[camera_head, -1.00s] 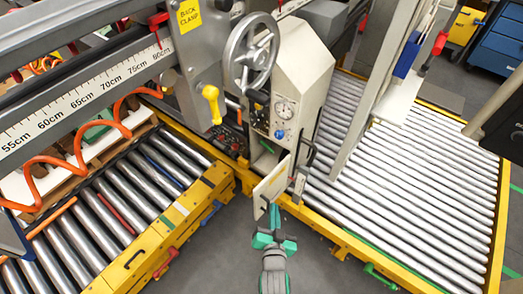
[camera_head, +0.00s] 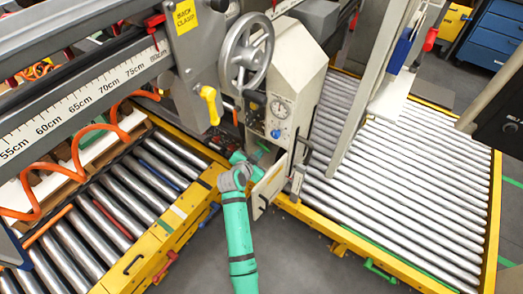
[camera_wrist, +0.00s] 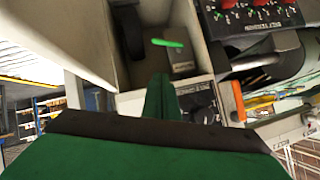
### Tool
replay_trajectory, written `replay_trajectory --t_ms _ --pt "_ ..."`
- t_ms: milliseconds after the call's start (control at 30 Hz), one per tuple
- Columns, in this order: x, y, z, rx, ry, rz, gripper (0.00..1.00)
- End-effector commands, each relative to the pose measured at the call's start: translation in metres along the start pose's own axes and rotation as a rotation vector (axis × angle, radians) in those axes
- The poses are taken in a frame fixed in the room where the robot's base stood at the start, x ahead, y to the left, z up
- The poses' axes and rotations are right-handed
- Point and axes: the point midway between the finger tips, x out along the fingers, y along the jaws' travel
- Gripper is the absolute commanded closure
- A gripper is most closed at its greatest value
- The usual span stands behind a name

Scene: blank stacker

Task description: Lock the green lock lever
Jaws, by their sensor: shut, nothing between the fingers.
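The green lock lever (camera_wrist: 168,43) shows in the wrist view as a bright green bar lying nearly level. It sits on a dark grey block (camera_wrist: 178,55) inside an open pale compartment. My gripper (camera_wrist: 162,84) points into this compartment with its green fingers together and nothing between them. In the picture, the fingertips are just below the lever; a gap seems to remain, but its depth is hard to tell. In the head view, my green arm reaches up to the cabinet (camera_head: 290,72), and the gripper is largely hidden by the arm and the white door panel.
The open white door panel (camera_head: 270,185) stands close beside my arm. A handwheel (camera_head: 246,52) and a yellow handle (camera_head: 210,104) are above left. Roller conveyors lie left and right (camera_head: 400,185). In the wrist view, a control panel (camera_wrist: 255,15) and an orange part (camera_wrist: 238,100) are right of the compartment.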

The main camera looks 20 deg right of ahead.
Motion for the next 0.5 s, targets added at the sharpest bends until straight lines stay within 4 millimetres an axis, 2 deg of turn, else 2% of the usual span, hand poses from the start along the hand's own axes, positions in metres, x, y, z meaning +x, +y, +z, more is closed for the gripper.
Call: replay_trajectory --t_ms 333,500 --pt "0.001 -0.001 0.002 0.002 -0.005 0.001 1.00" --pt "0.013 -0.001 0.002 0.002 -0.005 0.001 1.00"
